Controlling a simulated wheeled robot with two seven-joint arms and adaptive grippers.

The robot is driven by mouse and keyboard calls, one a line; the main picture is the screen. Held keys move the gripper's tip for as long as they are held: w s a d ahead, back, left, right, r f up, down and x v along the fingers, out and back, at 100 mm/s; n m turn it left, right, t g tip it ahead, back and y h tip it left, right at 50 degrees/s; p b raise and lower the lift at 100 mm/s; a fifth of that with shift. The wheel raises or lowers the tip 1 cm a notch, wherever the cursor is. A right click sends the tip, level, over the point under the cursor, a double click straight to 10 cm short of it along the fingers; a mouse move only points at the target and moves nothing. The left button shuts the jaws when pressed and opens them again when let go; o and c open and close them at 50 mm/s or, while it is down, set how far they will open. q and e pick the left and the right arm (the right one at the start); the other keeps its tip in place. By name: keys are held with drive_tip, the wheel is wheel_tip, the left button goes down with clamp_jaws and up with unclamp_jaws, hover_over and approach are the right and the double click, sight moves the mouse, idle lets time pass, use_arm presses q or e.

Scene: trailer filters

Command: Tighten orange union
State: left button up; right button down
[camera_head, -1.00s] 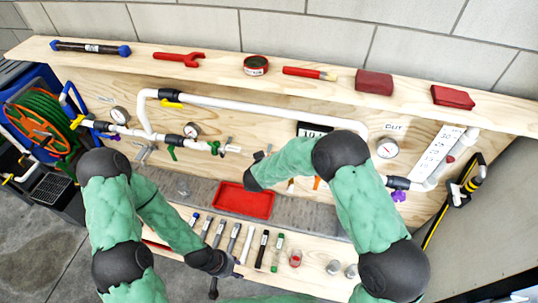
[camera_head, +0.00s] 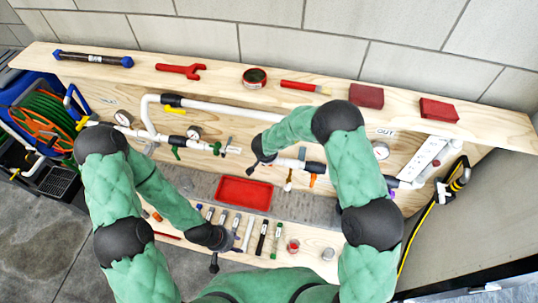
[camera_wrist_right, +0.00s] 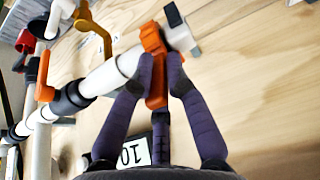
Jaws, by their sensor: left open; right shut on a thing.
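The orange union (camera_wrist_right: 151,40) sits near the end of a white pipe in the right wrist view, beside a grey end piece. An orange part hangs down from it between my purple fingers. My right gripper (camera_wrist_right: 160,64) is shut on the orange union. In the head view my right gripper (camera_head: 259,156) is at the left end of the middle pipe run (camera_head: 290,163) and hides the union. My left gripper (camera_head: 230,244) is open and empty, over the tool row at the front ledge.
A red tray (camera_head: 244,192) lies on the grey strip below. Gauges and pipes line the board. Several tools lie on the top shelf.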

drive_tip(key=shift+s+d+f+g, duration=0.1)
drive_tip(key=shift+s+f+g, duration=0.2)
idle(0.4)
drive_tip(key=c, duration=1.2)
unclamp_jaws()
drive_tip(key=shift+w, duration=0.1)
drive_tip(key=shift+w+d+r, duration=0.1)
drive_tip(key=shift+d+r, duration=0.05)
drive_tip(key=shift+r, duration=0.05)
drive_tip(key=shift+r, duration=0.5)
drive_tip(key=v, duration=1.1)
drive_tip(key=shift+f, duration=0.1)
